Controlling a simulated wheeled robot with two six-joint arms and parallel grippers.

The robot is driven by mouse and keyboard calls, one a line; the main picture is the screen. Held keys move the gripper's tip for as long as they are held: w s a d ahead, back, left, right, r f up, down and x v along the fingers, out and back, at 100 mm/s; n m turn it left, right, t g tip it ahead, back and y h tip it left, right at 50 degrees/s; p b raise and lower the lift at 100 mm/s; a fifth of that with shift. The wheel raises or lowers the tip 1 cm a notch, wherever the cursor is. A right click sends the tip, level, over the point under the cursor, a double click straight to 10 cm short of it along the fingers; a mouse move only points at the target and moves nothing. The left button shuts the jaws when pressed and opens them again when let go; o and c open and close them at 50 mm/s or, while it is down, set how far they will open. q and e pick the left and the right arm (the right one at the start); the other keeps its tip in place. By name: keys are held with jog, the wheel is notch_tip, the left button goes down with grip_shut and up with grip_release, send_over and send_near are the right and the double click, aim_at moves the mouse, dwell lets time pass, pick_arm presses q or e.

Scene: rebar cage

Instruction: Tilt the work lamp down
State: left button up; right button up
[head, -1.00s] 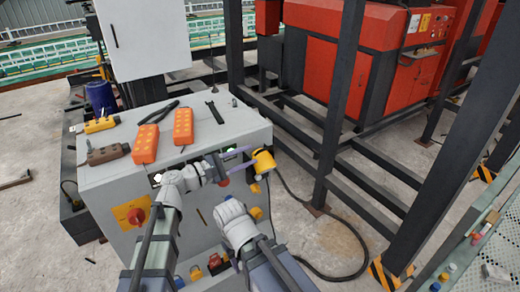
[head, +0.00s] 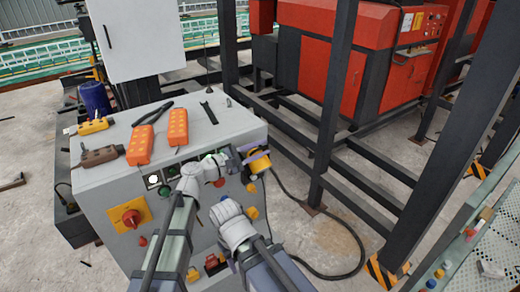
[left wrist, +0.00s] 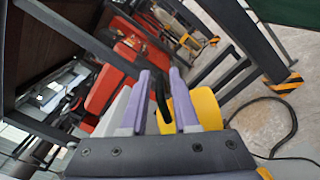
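The work lamp (head: 257,162) is yellow with dark parts and sits at the right edge of the grey control cabinet. In the left wrist view its yellow body (left wrist: 203,106) is just right of the fingers, and a black bar (left wrist: 161,100) stands between them. My left gripper (head: 240,158) has purple fingers and is at the lamp's upper left side. In the left wrist view its fingers (left wrist: 160,85) stand apart on both sides of the black bar; whether they touch it is unclear. The lamp's far side is hidden. My right gripper is not seen.
A black cable (head: 345,222) loops on the floor. Dark steel posts (head: 330,90) and a red machine (head: 330,50) stand behind.

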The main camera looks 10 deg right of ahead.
aim_at(266, 167)
pick_arm(q)
grip_shut()
dwell(0.4)
jog(key=shift+s+d+f+m+b, duration=0.1)
jog(key=shift+s+f+m+b, duration=0.2)
jog(key=shift+m, duration=0.3)
jog(key=shift+s+d+f+m+b, duration=0.1)
jog(key=shift+s+f+m+b, duration=0.15)
jog(key=shift+m, duration=0.35)
jog(key=m, duration=0.1)
jog(key=s+f+m+b, duration=0.1)
jog(key=shift+d+m, duration=0.15)
jog(key=shift+m, duration=0.25)
jog(key=f+m+b, duration=0.1)
jog(key=m, duration=0.1)
jog(key=s+f+m+b, duration=0.1)
jog(key=m, duration=0.2)
jog(key=shift+d+f, duration=0.2)
jog(key=shift+s+f+m, duration=0.1)
jog(key=shift+m, duration=0.2)
jog(key=shift+o, duration=1.4)
grip_release()
